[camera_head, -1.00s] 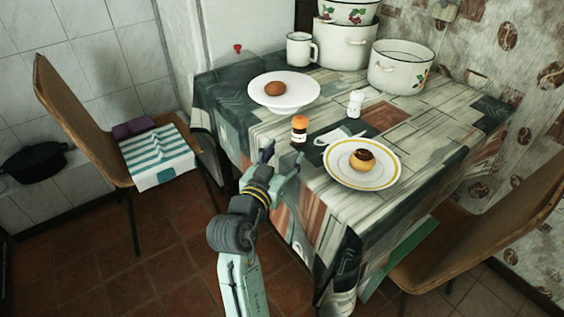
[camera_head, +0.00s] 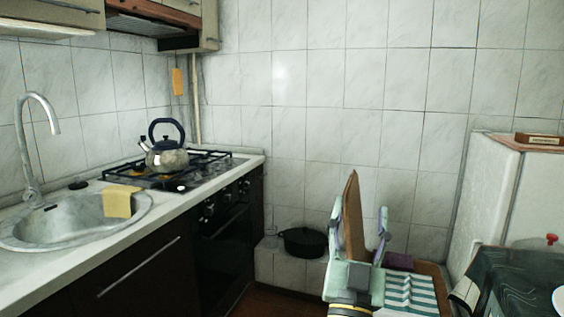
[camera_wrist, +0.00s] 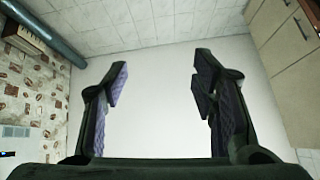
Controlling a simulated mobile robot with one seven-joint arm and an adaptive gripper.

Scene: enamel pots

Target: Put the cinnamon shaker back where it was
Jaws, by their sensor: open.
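The cinnamon shaker is not in view now. One second ago a small orange-capped bottle, possibly it, stood on the dining table beside my gripper. My gripper (camera_head: 360,210) is raised with fingers pointing up, in front of the chair. In the wrist view my gripper (camera_wrist: 162,78) is open and empty, with wide space between its fingers and ceiling behind.
A chair (camera_head: 351,215) with a striped cloth (camera_head: 410,293) stands behind my gripper. A kettle (camera_head: 166,155) sits on the stove, left of which is a sink (camera_head: 75,222). A black pot (camera_head: 304,242) rests on a low tiled ledge. A white plate (camera_head: 559,300) edge shows on the table.

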